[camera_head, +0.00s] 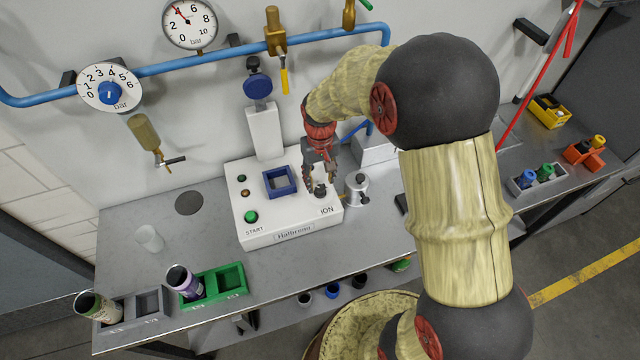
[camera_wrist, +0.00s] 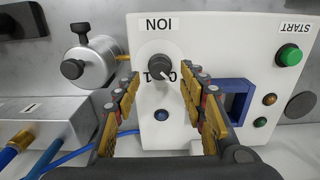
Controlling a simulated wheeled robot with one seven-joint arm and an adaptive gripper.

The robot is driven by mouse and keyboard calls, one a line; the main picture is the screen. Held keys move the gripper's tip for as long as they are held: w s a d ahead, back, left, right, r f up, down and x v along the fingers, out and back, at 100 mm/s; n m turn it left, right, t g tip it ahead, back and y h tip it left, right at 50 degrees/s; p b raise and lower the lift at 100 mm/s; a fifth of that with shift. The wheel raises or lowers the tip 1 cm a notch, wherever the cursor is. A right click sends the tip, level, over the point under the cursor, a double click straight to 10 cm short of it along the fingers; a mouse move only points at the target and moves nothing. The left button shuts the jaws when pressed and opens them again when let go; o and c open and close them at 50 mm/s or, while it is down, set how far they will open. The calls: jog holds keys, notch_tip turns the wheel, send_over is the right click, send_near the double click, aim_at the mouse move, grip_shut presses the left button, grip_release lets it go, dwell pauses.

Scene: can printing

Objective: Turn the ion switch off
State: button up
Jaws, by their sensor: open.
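The ION switch (camera_wrist: 160,68) is a dark rotary knob below the ION label on the white machine (camera_wrist: 200,35) in the wrist view. Its setting marks are partly hidden by my fingers, and I cannot tell its setting for sure. In the head view the knob (camera_head: 320,191) shows at the machine's right front, above the ION label. My gripper (camera_wrist: 163,82) is open, with one finger on each side of the knob in the wrist view. It holds nothing. In the head view my gripper (camera_head: 318,180) points down right at the knob; I cannot tell whether it touches.
A silver canister (camera_head: 356,190) stands close to the right of the machine. A blue square holder (camera_head: 280,181) and the green START button (camera_head: 251,217) are on the machine's top. A green tray (camera_head: 222,287) and a grey tray (camera_head: 135,310) lie at the front left.

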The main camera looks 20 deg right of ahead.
aim_at(320, 189)
notch_tip(320, 189, up, 9)
jog(key=shift+f, duration=0.15)
dwell(0.5)
jog(key=s+r+t+b, duration=0.2)
jog(key=s+b, duration=0.3)
jog(key=s, duration=0.6)
jog(key=s+r+t+b, duration=0.3)
jog(key=s+r+b, duration=0.1)
jog(key=s, duration=0.7)
jog(key=shift+s+r+t+b, duration=0.25)
jog(key=shift+t+b, duration=0.05)
jog(key=shift+b, duration=0.4)
